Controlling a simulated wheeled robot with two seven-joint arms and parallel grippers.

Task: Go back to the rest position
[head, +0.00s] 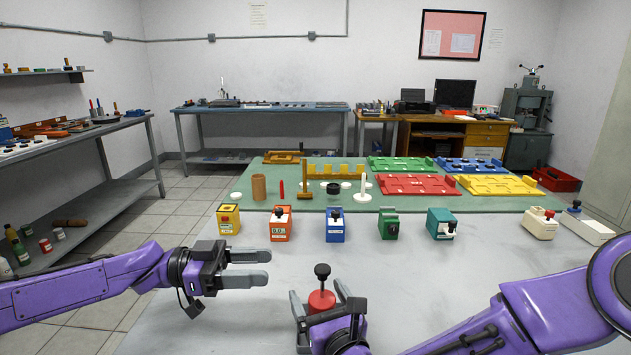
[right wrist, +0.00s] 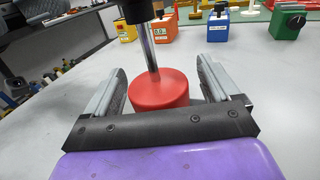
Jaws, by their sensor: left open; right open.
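My left gripper (head: 268,267) is open and empty, held above the grey tabletop at the left. My right gripper (head: 318,296) is open, with its fingers on either side of a red round base with a black-knobbed metal post (head: 321,299). In the right wrist view the red base (right wrist: 159,88) stands upright between the two fingers (right wrist: 163,85), with a visible gap on each side. Its post rises out of the top of that view.
A row of magnet blocks, yellow (head: 228,219), orange (head: 281,224), blue (head: 335,225), green (head: 388,223) and teal (head: 441,224), stands ahead. Behind lies a green mat (head: 300,205) with coloured trays, such as a red one (head: 416,187).

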